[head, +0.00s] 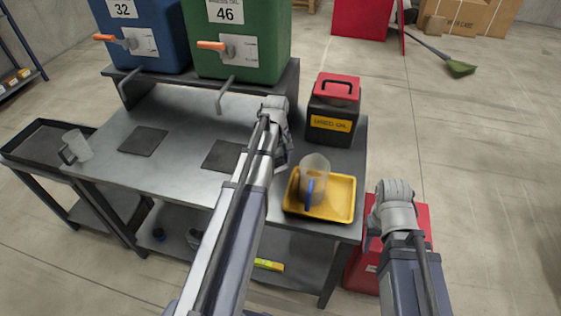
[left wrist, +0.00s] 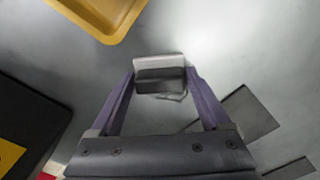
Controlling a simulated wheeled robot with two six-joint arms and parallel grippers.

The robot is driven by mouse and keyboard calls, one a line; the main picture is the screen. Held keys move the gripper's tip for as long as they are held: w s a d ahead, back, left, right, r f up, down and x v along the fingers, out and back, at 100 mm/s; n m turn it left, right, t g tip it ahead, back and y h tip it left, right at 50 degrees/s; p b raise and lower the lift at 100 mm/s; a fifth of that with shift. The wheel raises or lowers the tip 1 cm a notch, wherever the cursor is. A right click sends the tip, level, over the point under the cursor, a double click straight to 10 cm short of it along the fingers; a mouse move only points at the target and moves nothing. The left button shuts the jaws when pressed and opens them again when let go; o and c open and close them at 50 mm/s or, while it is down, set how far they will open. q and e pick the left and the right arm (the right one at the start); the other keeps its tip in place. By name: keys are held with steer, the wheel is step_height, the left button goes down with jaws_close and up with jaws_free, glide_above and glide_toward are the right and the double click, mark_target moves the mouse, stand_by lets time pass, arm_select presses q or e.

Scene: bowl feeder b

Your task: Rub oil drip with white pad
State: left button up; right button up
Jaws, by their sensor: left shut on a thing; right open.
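My left gripper (left wrist: 160,82) is shut on a small block-shaped pad (left wrist: 158,63), white to pale grey with a dark strip on the near side. The pad is just over or on the grey metal bench top (head: 185,110); I cannot tell if it touches. In the head view my left gripper (head: 282,153) is over the bench between a dark mat and the yellow tray, and the pad is hidden there. I cannot make out an oil drip clearly. My right gripper (head: 378,222) is open beyond the bench's right edge, its fingers mostly hidden.
A yellow tray (head: 340,197) holds a clear jug (head: 315,172) with a blue handle. A black used-oil can (head: 331,118) stands behind it. Dark square mats (head: 143,141) lie on the bench. Blue (head: 150,35) and green (head: 240,45) tap drums stand behind. Another jug (head: 75,146) is far left.

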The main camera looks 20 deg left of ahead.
arm_select(q)
steer(key=shift+s+a+f, duration=0.1)
steer(key=shift+s+a, duration=0.1)
steer(key=shift+a, duration=0.65)
steer(key=shift+s+a, duration=0.15)
steer(key=shift+a, duration=0.65)
steer(key=shift+s+a, duration=0.15)
steer(key=shift+a, duration=0.7)
steer(key=shift+s+a, duration=0.1)
steer(key=shift+a, duration=0.7)
steer(key=shift+w, duration=0.35)
steer(key=shift+d, duration=0.1)
steer(key=shift+w+d, duration=0.2)
steer(key=shift+d, duration=0.6)
steer(key=shift+w+d, duration=0.15)
steer(key=shift+d, duration=0.6)
steer(key=shift+d, duration=0.1)
